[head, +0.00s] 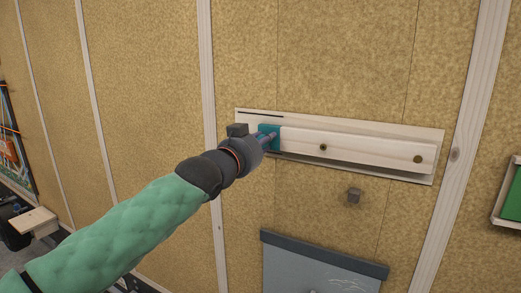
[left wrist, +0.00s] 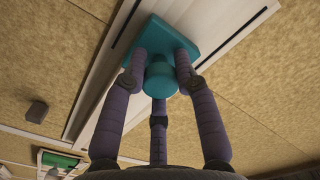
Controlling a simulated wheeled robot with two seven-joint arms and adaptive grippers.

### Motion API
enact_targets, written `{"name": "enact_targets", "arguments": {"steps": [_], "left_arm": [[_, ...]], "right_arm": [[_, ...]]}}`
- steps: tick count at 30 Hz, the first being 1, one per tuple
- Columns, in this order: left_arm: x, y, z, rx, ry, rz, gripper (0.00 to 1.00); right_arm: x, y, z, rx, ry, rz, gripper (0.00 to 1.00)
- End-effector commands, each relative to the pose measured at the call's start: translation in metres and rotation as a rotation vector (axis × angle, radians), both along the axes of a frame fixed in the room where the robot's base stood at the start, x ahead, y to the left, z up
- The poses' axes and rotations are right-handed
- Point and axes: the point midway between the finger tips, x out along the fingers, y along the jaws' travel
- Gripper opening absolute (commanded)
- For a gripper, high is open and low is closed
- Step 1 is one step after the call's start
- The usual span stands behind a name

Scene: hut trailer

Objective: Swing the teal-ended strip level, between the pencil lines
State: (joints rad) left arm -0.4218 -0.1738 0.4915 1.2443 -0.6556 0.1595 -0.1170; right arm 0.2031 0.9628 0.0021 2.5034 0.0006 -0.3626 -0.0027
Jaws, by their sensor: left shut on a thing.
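The pale wooden strip (head: 350,146) lies across a pale backing board (head: 340,125) on the wall, about parallel to the board's edges. Its left end is a teal block (head: 276,131). My left gripper (head: 268,138) is at that end. In the left wrist view its fingers are shut around a round teal knob (left wrist: 160,80) on the teal plate (left wrist: 158,38). One dark pencil line (head: 262,114) shows above the teal end. In the left wrist view a dark line (left wrist: 125,22) runs on one side of the plate and another (left wrist: 225,38) on the other. My right gripper is not in view.
Two brass-coloured fasteners (head: 323,147) sit on the strip. A small brown block (head: 353,195) and a grey panel (head: 325,265) are below. A green-faced box (head: 510,195) is at the right.

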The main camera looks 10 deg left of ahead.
Motion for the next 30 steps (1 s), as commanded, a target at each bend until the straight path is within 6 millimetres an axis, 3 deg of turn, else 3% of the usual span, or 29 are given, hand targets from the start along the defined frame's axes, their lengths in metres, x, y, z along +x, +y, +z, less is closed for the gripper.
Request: {"name": "enact_targets", "arguments": {"steps": [11,12,14,25,30], "left_arm": [[-0.001,-0.001,0.003,0.006,-0.006,-0.003,0.0],[-0.001,-0.001,0.003,0.006,-0.005,-0.003,0.38],[-0.001,-0.001,0.003,0.006,-0.005,-0.003,0.54],[-0.002,-0.002,0.002,0.006,-0.005,-0.004,0.54],[-0.013,0.003,0.003,0.004,-0.005,-0.004,0.54]], "right_arm": [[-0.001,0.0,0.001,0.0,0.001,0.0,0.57],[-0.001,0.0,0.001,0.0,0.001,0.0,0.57],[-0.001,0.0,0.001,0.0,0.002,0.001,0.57],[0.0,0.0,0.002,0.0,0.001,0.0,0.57],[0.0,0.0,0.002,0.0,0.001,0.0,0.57]]}}
